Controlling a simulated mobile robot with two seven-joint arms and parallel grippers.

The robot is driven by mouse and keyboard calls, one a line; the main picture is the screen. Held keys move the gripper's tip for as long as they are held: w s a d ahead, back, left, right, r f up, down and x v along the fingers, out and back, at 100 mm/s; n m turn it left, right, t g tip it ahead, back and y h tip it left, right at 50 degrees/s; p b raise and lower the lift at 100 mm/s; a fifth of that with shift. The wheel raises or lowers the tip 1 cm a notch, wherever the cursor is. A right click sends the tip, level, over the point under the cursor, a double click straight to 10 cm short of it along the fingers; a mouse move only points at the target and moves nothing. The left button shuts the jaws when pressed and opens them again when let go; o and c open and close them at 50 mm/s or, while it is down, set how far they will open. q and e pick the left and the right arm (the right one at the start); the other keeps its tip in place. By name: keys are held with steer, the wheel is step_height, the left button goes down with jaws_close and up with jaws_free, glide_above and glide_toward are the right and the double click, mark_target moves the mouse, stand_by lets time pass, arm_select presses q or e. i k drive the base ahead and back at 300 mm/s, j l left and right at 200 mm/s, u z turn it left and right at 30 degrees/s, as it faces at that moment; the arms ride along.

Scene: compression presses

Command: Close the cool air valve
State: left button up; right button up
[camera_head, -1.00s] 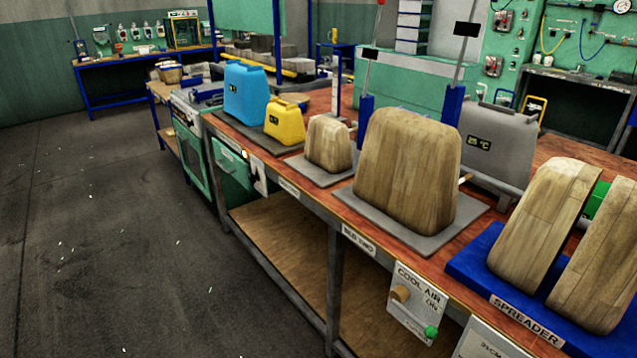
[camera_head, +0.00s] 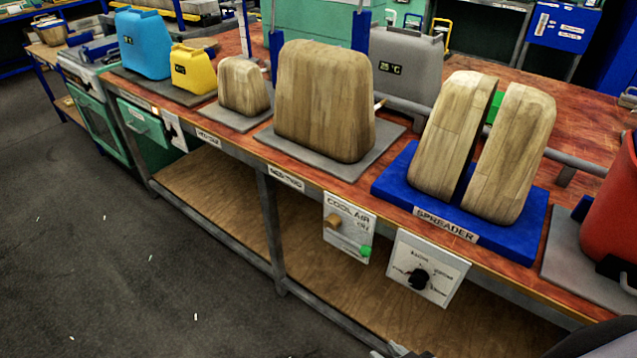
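The cool air valve is a white panel labelled COOL AIR (camera_head: 350,238) on the front of the workbench, below the tabletop edge. It has a tan-brown knob (camera_head: 333,220) on its left and a green round light or button (camera_head: 366,251) at its lower right. Nothing touches it. A small grey tip, probably of my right gripper (camera_head: 392,350), shows at the bottom edge, below the panel and apart from it. Most of that gripper is cut off, so its opening is hidden. My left gripper is out of view.
A white panel with a black dial (camera_head: 419,278) is just right of the valve. Above are wooden blocks (camera_head: 325,100), a blue spreader base (camera_head: 395,180) and a red container (camera_head: 613,215). A lower wooden shelf (camera_head: 215,195) runs beneath. The floor (camera_head: 90,250) at left is open.

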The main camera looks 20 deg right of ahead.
mark_target(365, 251)
steer(key=i, duration=0.4)
steer(key=z, duration=2.75)
steer(key=j+u, duration=0.1)
steer(key=u, duration=1)
